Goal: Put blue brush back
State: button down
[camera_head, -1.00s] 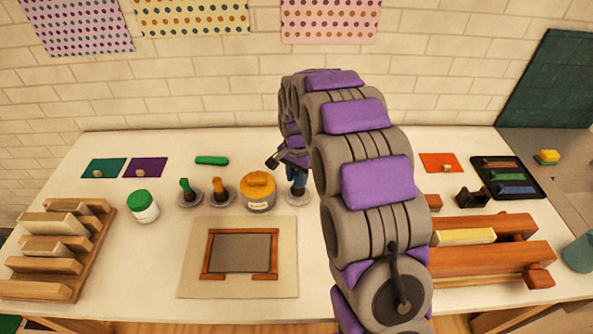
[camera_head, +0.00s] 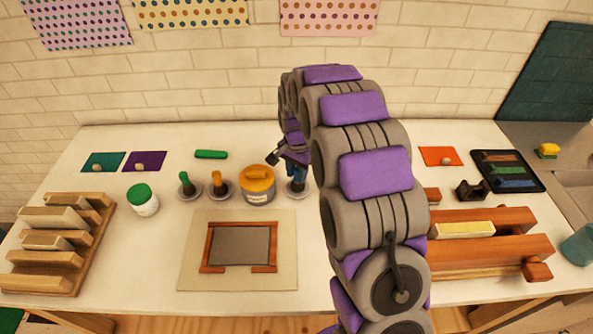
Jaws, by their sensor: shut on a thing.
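The blue brush (camera_head: 296,173) is upright in my gripper (camera_head: 295,162), just left of my arm. My gripper is shut on the blue brush and partly hides it. Right below is a round grey holder (camera_head: 299,191). The brush's lower end is at or just over this holder; I cannot tell whether it is seated. A green brush (camera_head: 184,180) and an orange brush (camera_head: 216,180) stand in similar round holders to the left.
A white jar with a green lid (camera_head: 142,198), a wooden rack (camera_head: 62,240) and a framed screen (camera_head: 240,248) are further left.

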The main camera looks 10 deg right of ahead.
jog(key=shift+f, duration=0.4)
dwell(0.4)
jog(key=shift+c, duration=1)
grip_release()
jog(key=shift+r, duration=0.1)
jog(key=shift+r+p, duration=2.1)
jog(key=shift+r, duration=2.3)
